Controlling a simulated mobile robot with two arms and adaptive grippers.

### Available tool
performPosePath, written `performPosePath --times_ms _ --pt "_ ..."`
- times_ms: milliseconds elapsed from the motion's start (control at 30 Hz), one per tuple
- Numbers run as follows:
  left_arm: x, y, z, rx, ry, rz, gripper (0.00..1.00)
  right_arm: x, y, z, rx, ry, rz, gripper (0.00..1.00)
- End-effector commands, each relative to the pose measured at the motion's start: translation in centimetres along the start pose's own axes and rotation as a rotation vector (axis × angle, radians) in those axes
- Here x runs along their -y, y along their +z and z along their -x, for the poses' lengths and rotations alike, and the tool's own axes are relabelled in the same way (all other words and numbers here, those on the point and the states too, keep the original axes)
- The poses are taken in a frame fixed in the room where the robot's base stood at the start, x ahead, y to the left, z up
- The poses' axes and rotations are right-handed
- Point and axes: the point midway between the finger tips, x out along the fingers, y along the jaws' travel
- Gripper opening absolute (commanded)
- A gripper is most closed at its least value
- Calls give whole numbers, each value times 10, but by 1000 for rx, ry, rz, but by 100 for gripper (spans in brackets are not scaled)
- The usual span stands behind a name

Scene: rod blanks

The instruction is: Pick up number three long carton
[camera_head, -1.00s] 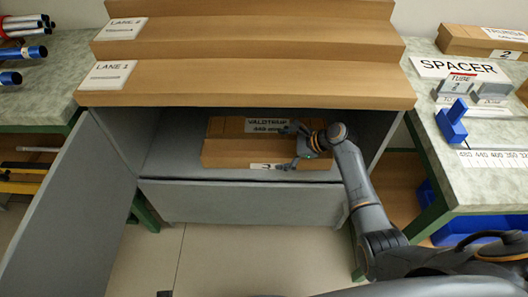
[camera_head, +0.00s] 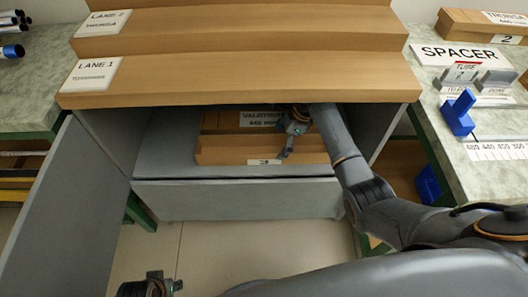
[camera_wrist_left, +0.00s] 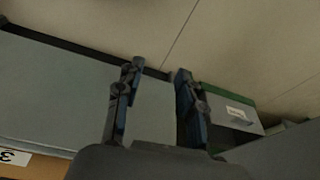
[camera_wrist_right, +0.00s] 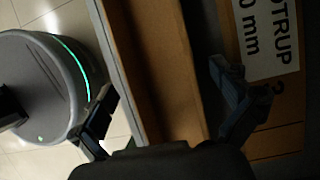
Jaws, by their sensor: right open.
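The long brown carton (camera_head: 225,149) lies in the open grey compartment under the stepped lanes. In the right wrist view a brown carton edge (camera_wrist_right: 165,65) shows between my spread fingers, and the label (camera_wrist_right: 268,35) is at the right. My right gripper (camera_head: 290,144) is open over the carton's front, right of the 3; contact cannot be told. My left gripper (camera_head: 152,288) is low in the head view. In the left wrist view its fingers (camera_wrist_left: 157,85) are apart and empty.
The stepped wooden lanes (camera_head: 240,80) overhang the compartment. Its grey door (camera_head: 70,215) hangs open at the left. The right bench (camera_head: 490,185) carries a SPACER sign, a blue block (camera_head: 458,112) and a carton marked 2 (camera_head: 465,25). Floor is clear in front.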

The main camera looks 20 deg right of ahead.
Motion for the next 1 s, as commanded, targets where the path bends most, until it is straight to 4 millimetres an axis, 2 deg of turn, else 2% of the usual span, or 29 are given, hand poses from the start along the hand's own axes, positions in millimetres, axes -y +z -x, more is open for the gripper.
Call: performPosePath --times_ms 167,300,500,633,967,1000 --pt "1 -3 8 -6 -1 1 38 0 13 -6 1 -1 3 100" --pt "2 -10 28 -20 -3 3 38 0 38 -18 2 0 4 100" --pt "3 -16 62 -36 -6 5 38 0 34 -37 -1 0 1 100" --pt "4 -17 77 -42 -8 6 38 0 35 -43 -1 -1 1 100" --pt "4 -17 83 -43 -8 7 38 0 36 -44 0 -1 1 100" --pt "4 -17 83 -43 -8 7 38 0 36 -44 0 -1 1 92"
